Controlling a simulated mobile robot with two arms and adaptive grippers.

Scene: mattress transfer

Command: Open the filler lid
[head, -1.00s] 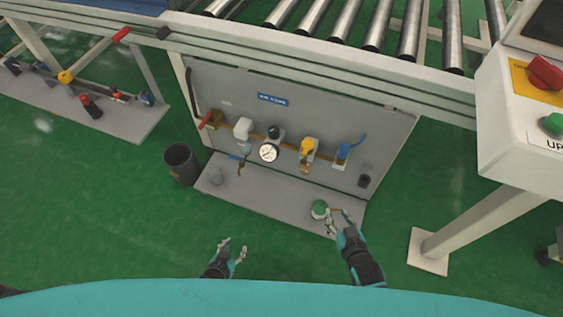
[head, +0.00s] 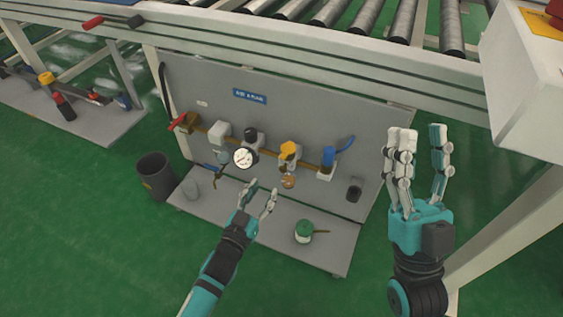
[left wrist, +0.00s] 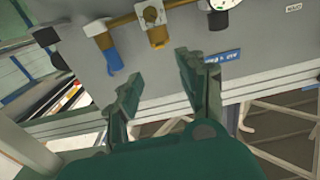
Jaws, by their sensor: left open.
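A yellow-topped unit (head: 289,150) with a small amber bowl (head: 288,182) sits on the brass pipe line of the grey panel. Whether its yellow top is the filler lid I cannot tell. A green-topped jar (head: 304,230) stands on the base plate below. My left gripper (head: 262,189) is open and empty, in front of the panel's lower part, left of the amber bowl. In the left wrist view its open fingers (left wrist: 158,82) point at the panel, with a brass-coloured fitting (left wrist: 156,30) beyond them. My right gripper (head: 419,138) is open and empty, raised at the right.
The panel also holds a gauge (head: 244,158), a red lever (head: 179,122) and a blue handle (head: 346,142). A dark bin (head: 157,175) stands left of the base plate (head: 325,255). The roller conveyor's rail (head: 300,45) crosses above.

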